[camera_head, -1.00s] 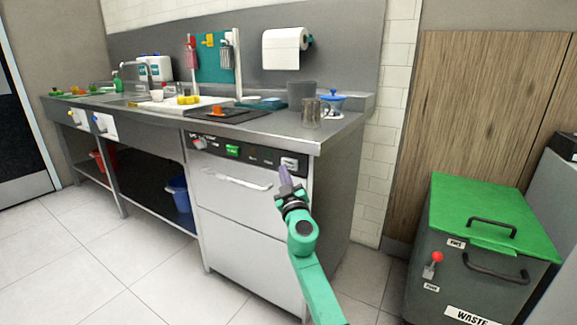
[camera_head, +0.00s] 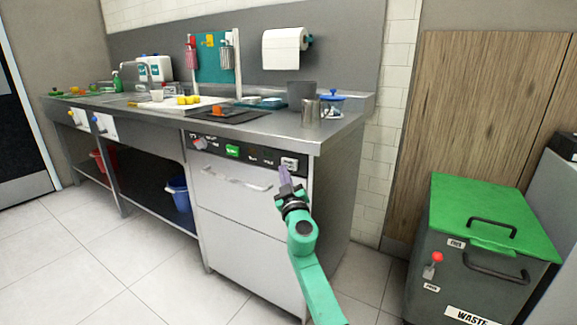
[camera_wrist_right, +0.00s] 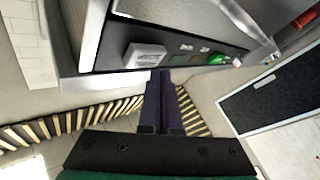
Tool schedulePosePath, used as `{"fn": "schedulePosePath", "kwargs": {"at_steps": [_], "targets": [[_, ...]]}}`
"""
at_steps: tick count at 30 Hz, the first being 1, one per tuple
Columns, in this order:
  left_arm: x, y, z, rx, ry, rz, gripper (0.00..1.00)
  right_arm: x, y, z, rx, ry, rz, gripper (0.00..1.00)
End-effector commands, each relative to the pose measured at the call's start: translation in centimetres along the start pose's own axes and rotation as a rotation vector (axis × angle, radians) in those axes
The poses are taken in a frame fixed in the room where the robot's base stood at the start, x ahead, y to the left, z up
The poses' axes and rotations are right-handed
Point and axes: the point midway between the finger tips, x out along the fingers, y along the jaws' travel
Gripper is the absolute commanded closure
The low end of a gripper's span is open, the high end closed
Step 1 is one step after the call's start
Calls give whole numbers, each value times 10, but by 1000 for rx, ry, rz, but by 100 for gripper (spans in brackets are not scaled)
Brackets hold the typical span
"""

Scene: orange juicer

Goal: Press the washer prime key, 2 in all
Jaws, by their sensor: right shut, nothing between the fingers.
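The washer (camera_head: 236,200) stands under the right end of the steel counter, with a dark control strip (camera_head: 218,147) along its top. The strip carries a green key (camera_head: 232,151), small dark keys and a pale square block (camera_head: 289,163) at its right end. The labels are too small to read, so I cannot tell which one is the prime key. My right gripper (camera_head: 285,172) is shut and empty, its tips just below the pale block. In the right wrist view the gripper tips (camera_wrist_right: 160,76) are close to the pale block (camera_wrist_right: 145,55); contact cannot be told. My left gripper is out of view.
The washer's door handle (camera_head: 237,181) sticks out below the strip. A steel cup (camera_head: 309,113) stands on the counter above. A green-lidded waste bin (camera_head: 490,215) stands at the right. The floor in front of the washer is clear.

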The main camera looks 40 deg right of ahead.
Motion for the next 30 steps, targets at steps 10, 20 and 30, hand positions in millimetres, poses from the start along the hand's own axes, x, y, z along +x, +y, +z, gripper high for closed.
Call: {"fn": "schedulePosePath", "kwargs": {"at_steps": [10, 20, 30], "targets": [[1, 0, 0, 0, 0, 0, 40, 0, 0, 1, 0, 0, 0, 100], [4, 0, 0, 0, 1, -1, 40, 6, 4, 4, 0, 0, 0, 100], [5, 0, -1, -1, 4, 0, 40, 7, 5, 5, 0, 0, 0, 100]]}}
